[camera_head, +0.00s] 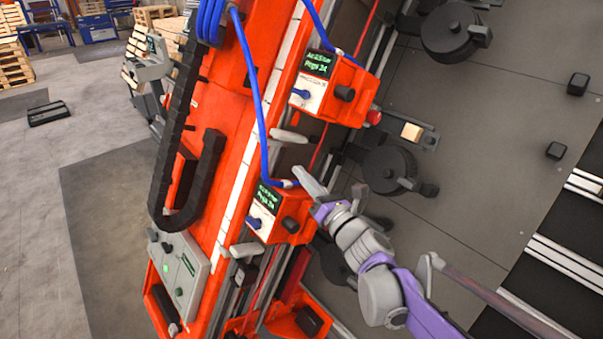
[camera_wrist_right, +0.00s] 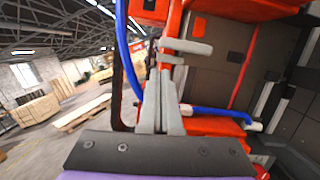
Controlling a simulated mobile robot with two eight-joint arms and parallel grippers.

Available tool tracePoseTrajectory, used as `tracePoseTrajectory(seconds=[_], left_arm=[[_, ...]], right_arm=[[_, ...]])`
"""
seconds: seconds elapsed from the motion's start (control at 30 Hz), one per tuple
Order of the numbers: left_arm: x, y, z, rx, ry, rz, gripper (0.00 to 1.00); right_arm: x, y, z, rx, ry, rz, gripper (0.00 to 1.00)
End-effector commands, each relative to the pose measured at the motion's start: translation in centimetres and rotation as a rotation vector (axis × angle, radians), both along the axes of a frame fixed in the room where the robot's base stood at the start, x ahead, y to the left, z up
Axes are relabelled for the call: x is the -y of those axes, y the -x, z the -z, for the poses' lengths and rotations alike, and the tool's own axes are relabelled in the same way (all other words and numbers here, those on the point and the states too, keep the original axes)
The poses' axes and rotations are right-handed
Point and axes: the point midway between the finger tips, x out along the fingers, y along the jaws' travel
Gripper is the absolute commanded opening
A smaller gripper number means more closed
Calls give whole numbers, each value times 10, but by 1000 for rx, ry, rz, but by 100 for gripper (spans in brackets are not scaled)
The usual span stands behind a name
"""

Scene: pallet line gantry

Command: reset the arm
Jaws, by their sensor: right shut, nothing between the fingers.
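My right gripper (camera_head: 303,174) is at the end of my purple and grey right arm, which comes in from the lower right of the head view. The gripper is shut and empty. Its tips are beside the upper right of the lower red control box (camera_head: 290,207). In the right wrist view the two grey fingers (camera_wrist_right: 160,78) lie together and point up the picture, with a pale grey handle-like bar (camera_wrist_right: 188,47) just beyond and to the right of the tips. I cannot tell if they touch. My left gripper is not in view.
A tilted red gantry (camera_head: 222,130) carries blue hoses (camera_head: 256,85), a black cable chain (camera_head: 175,140) and an upper red control box (camera_head: 340,85). A dark panel with black round wheels (camera_head: 388,170) is to the right. Open floor and pallets (camera_head: 12,62) are at left.

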Motion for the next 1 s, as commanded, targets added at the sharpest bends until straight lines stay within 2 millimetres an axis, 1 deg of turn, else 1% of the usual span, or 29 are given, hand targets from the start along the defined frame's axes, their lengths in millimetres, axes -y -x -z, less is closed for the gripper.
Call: tracePoseTrajectory(seconds=[0.3, 0.37, 0.43, 0.47, 0.57, 0.6, 0.63, 0.73, 0.77, 0.8, 0.87, 0.9, 0.97, 1.0], left_arm=[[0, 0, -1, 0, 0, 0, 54], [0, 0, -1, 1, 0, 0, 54], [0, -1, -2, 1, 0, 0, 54], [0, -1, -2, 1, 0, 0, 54], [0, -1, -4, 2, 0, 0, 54], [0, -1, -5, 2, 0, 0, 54], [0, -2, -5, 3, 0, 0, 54], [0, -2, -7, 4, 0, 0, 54], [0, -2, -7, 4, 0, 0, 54], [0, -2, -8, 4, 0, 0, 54], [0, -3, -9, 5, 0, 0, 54], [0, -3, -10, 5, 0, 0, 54], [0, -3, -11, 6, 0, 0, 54], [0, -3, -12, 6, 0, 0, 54]], right_arm=[[-1, 2, 0, 5, 15, -1, 0], [-3, 7, 1, 21, 66, -6, 0], [-9, 20, 4, 60, 186, -17, 0], [-12, 28, 7, 85, 258, -25, 0], [-22, 61, 23, 193, 572, -69, 0], [-25, 76, 33, 245, 717, -94, 0], [-27, 88, 41, 286, 827, -119, 0], [-26, 127, 73, 423, 1179, -212, 0], [-24, 139, 83, 464, 1283, -246, 0], [-20, 154, 98, 520, 1417, -296, 0], [-10, 177, 120, 606, 1616, -381, 0], [-1, 193, 135, 663, 1743, -446, 0], [14, 215, 157, 750, 1926, -556, 0], [26, 230, 171, 806, 2042, -636, 0]])
